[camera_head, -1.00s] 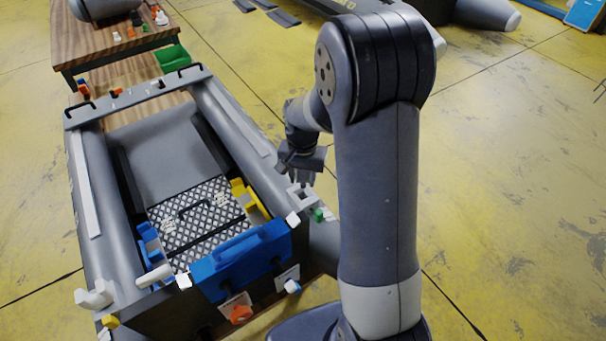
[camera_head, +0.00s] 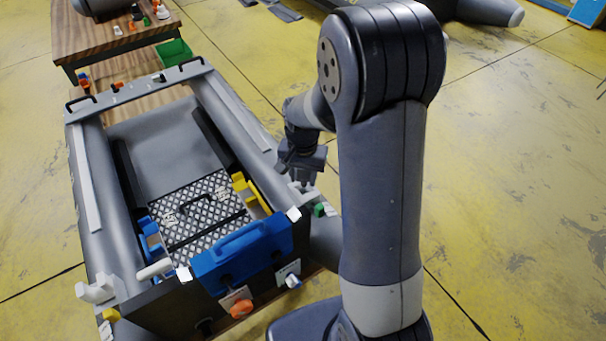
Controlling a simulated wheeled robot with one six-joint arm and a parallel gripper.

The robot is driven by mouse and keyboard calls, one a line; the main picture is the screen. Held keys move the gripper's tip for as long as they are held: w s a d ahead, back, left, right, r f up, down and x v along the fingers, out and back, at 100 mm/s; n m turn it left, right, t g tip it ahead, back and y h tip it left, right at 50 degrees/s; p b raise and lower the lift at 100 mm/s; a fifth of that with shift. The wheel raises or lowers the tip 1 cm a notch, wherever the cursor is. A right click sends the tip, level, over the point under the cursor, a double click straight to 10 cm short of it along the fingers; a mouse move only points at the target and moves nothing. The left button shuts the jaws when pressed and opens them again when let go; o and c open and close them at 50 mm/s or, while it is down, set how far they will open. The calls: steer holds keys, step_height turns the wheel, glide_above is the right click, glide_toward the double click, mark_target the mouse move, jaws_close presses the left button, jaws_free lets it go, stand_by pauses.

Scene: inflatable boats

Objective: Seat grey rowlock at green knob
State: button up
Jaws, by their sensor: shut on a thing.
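The green knob (camera_head: 319,210) sits on the right tube of the grey boat, near its rear end. My gripper (camera_head: 303,184) is just above and left of it, pointing down, shut on the small grey rowlock (camera_head: 305,188). The rowlock is mostly hidden by the fingers. It is right over or at a pale mount (camera_head: 299,198) beside the green knob; I cannot tell whether it touches. A white rowlock-like fitting (camera_head: 97,291) stands on the left tube near a yellow knob (camera_head: 111,314).
The boat's blue transom block (camera_head: 240,252), with an orange knob (camera_head: 241,309) below, lies left of my gripper. A checkered floor plate (camera_head: 200,215) is inside. A wooden table (camera_head: 95,42) with small parts and a green bin (camera_head: 174,53) stand behind. Yellow floor at right is open.

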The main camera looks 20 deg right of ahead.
mark_target(303, 181)
steer(key=shift+f, duration=0.1)
steer(key=shift+f+b, duration=1.25)
steer(key=shift+f, duration=0.25)
steer(key=shift+f+b, duration=1.15)
steer(key=shift+f, duration=0.3)
steer(key=o, duration=1.3)
steer(key=shift+r, duration=0.15)
step_height(303, 181, up, 11)
steer(key=shift+s+f, duration=0.1)
steer(key=shift+f, duration=0.1)
